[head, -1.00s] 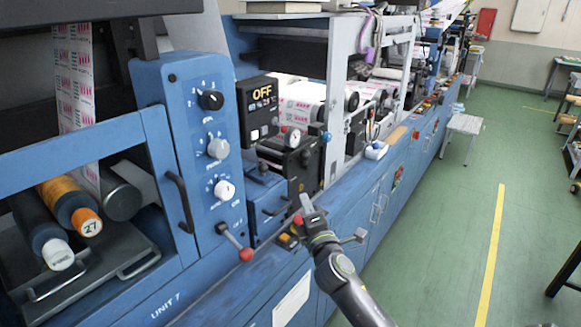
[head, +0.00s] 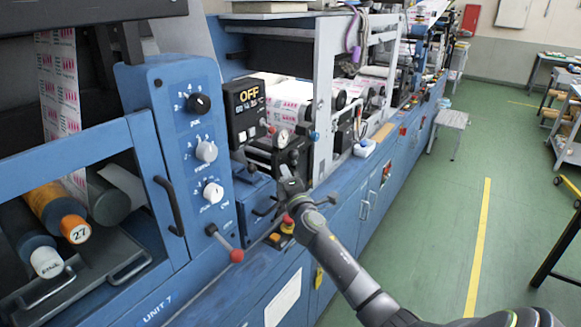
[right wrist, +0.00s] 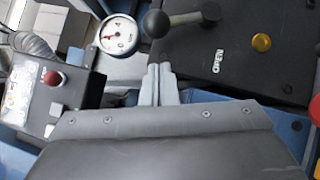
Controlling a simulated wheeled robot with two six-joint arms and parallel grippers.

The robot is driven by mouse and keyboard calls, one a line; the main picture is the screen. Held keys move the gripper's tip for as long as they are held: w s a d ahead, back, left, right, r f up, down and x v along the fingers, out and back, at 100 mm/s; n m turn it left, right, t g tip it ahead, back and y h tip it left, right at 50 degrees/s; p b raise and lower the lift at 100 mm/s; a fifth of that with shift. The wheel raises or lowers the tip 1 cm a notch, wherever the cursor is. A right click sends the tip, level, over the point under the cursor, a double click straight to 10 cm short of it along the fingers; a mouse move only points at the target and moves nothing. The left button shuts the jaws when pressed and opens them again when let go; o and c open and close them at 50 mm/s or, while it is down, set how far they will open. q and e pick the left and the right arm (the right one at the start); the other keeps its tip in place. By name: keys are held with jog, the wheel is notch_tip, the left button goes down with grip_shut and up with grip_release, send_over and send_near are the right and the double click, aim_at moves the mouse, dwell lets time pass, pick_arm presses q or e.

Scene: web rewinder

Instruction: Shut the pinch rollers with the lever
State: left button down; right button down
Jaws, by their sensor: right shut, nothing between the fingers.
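In the right wrist view, a lever with a black ball knob (right wrist: 157,23) lies across a dark panel (right wrist: 235,60) marked OPEN. Its shaft runs right to a hub at the top edge. My right gripper (right wrist: 160,72) is shut and empty, its fingertips just below the ball knob in the picture and apart from it. In the head view the right gripper (head: 287,178) is in front of the black unit (head: 262,152) with the round gauge (head: 282,138). The pinch rollers cannot be made out clearly. My left gripper is out of view.
A display box reading OFF (head: 246,108) stands above the black unit. A red-knobbed lever (head: 236,255) sticks out of the blue panel at left. A red button on a yellow base (head: 287,226) is below my right gripper. Green floor (head: 440,220) is open at right.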

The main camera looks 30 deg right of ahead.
jog(key=shift+w+d+r, duration=0.25)
jog(key=shift+w+d, duration=0.05)
jog(key=shift+d, duration=0.3)
jog(key=shift+w+d+r, duration=0.2)
jog(key=shift+w+d, duration=0.05)
jog(key=shift+d, duration=0.3)
